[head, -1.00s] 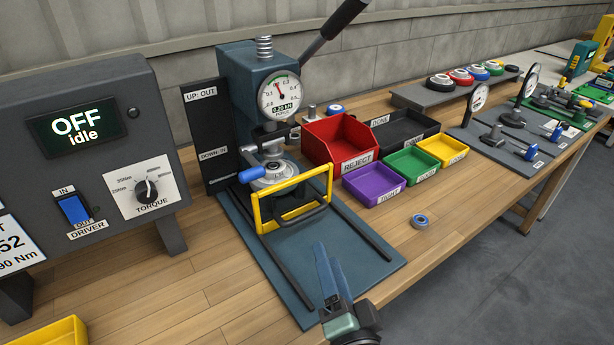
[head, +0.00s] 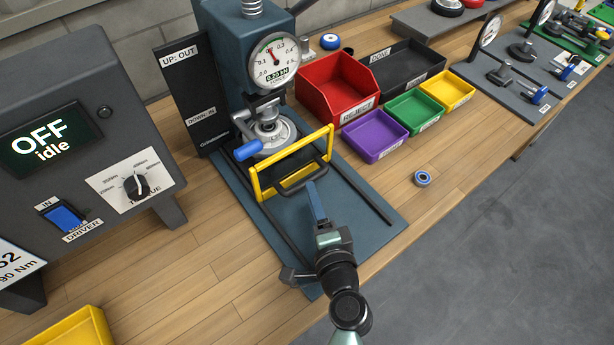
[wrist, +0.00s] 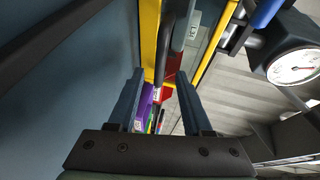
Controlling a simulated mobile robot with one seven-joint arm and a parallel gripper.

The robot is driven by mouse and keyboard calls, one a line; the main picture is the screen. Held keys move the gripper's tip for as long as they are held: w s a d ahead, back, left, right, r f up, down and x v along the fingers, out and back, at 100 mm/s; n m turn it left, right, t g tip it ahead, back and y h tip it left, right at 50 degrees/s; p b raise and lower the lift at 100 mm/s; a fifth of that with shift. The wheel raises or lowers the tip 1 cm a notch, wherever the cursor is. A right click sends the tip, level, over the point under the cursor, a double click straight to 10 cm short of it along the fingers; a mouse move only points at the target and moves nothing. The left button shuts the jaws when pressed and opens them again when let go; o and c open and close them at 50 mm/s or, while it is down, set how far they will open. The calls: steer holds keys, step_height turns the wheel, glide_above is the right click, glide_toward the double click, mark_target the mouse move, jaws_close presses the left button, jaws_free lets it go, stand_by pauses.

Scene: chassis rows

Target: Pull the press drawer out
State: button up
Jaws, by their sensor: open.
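The press (head: 235,45) stands on a blue-grey base plate (head: 340,215) with dark rails. Its drawer has a yellow frame (head: 262,180) with a black handle (head: 300,183) on the front, below the gauge; the drawer sits close to the press column. My gripper (head: 316,200) is over the plate, just in front of the handle and pointing at it. In the wrist view my gripper (wrist: 160,90) is open, with a finger on each side. The dark handle bar (wrist: 170,50) lies ahead, roughly in line with the gap. I cannot tell whether it is between the fingertips.
Red (head: 338,88), purple (head: 375,135), green (head: 415,112) and yellow (head: 447,92) bins stand right of the press. A blue-ringed part (head: 422,179) lies on the bench. The driver box (head: 85,150) stands at left. The bench's front edge is clear at right.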

mark_target(307, 180)
steer(key=x, duration=0.6)
jaws_close()
stand_by(1.4)
